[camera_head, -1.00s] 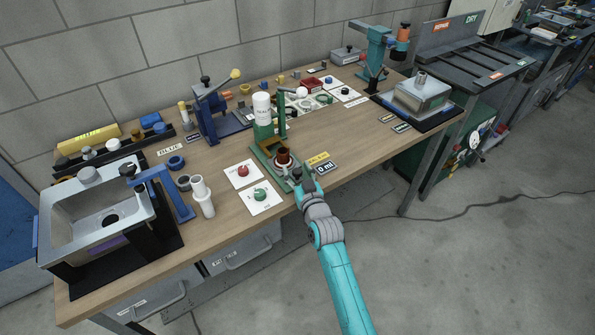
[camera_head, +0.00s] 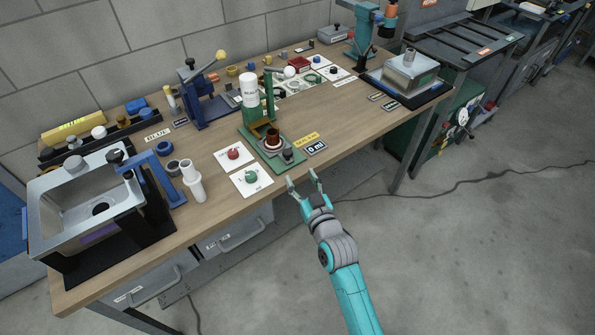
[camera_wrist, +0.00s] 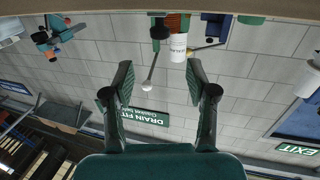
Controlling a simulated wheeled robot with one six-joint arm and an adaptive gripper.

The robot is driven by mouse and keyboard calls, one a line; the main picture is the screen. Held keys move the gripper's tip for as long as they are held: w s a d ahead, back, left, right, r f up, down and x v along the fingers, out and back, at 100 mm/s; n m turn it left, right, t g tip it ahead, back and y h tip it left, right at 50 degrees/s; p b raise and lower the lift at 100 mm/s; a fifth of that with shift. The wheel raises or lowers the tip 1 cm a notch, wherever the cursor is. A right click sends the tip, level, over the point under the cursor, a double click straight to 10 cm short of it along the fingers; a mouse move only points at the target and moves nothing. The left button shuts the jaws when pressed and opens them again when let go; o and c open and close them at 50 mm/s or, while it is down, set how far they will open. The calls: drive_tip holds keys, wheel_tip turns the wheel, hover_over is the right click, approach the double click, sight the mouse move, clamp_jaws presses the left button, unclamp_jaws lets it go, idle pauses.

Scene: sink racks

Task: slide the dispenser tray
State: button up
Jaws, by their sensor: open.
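The green dispenser (camera_head: 258,112) stands near the front edge of the bench with a white bottle (camera_head: 250,92) on top. Its tray (camera_head: 288,154), with a dark knob at the front, lies low at the bench's front side. My gripper (camera_head: 304,182) is open and empty, just off the bench's front edge and apart from the tray. In the wrist view the spread fingers (camera_wrist: 160,75) hold nothing. The bottle (camera_wrist: 179,46) shows upside down beyond them, and the tray cannot be made out there.
A steel sink (camera_head: 85,190) stands at the far left.

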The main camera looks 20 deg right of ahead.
drive_tip(key=shift+s, duration=0.25)
drive_tip(key=c, duration=0.7)
drive_tip(key=shift+s+m, duration=0.25)
drive_tip(key=shift+m, duration=0.45)
clamp_jaws()
drive_tip(key=m, duration=1.7)
approach(289, 156)
drive_tip(key=w, duration=0.7)
drive_tip(key=shift+w+a, duration=0.1)
drive_tip(key=shift+a, duration=0.1)
